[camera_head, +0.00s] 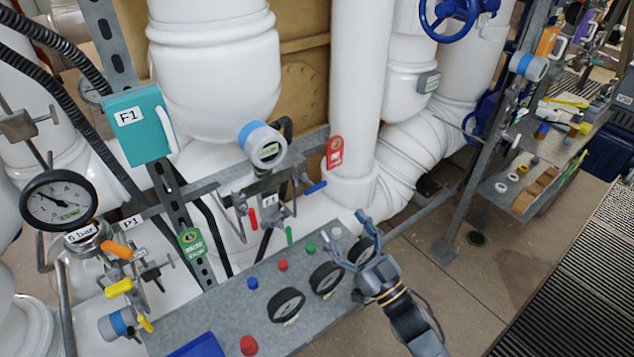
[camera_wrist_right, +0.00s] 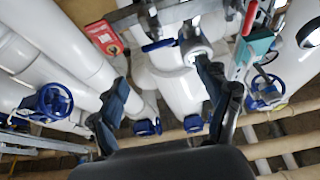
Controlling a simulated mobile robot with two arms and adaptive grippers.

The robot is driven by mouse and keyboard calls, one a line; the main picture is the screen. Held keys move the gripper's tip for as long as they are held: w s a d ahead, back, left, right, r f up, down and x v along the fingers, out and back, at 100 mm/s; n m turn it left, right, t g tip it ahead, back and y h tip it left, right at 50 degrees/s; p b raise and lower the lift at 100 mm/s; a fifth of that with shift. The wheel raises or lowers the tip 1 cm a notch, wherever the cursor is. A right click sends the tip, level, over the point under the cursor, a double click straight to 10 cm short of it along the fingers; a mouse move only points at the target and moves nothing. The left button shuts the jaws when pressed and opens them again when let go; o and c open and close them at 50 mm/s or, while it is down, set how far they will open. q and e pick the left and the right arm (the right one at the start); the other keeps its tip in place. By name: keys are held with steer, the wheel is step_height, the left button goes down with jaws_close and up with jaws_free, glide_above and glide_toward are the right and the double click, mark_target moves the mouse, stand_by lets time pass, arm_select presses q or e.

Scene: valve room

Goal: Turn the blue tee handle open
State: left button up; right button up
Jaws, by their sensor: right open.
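The blue tee handle (camera_head: 316,188) is a short bar on the right end of the pipe manifold, below the red tag, in the head view. It also shows in the right wrist view (camera_wrist_right: 158,45) near the top, left of a round white fitting. My right gripper (camera_head: 356,241) is open and empty, in front of and lower than the handle, apart from it. In the wrist view its two spread fingers (camera_wrist_right: 163,75) stand on either side of the handle's line. My left gripper is not in view.
A grey panel (camera_head: 225,310) with gauges and coloured buttons lies below. Red (camera_head: 252,218) and green (camera_head: 289,235) handles are left of the blue one. A red tag (camera_head: 335,152) hangs just above it. White pipes (camera_head: 358,90) stand behind. Open floor (camera_head: 500,260) lies to the right.

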mark_target(317, 189)
steer(key=p+x, duration=0.2)
steer(key=x, duration=0.9)
steer(key=shift+w+p, duration=0.15)
steer(key=shift+p, duration=0.2)
steer(key=c, duration=1.2)
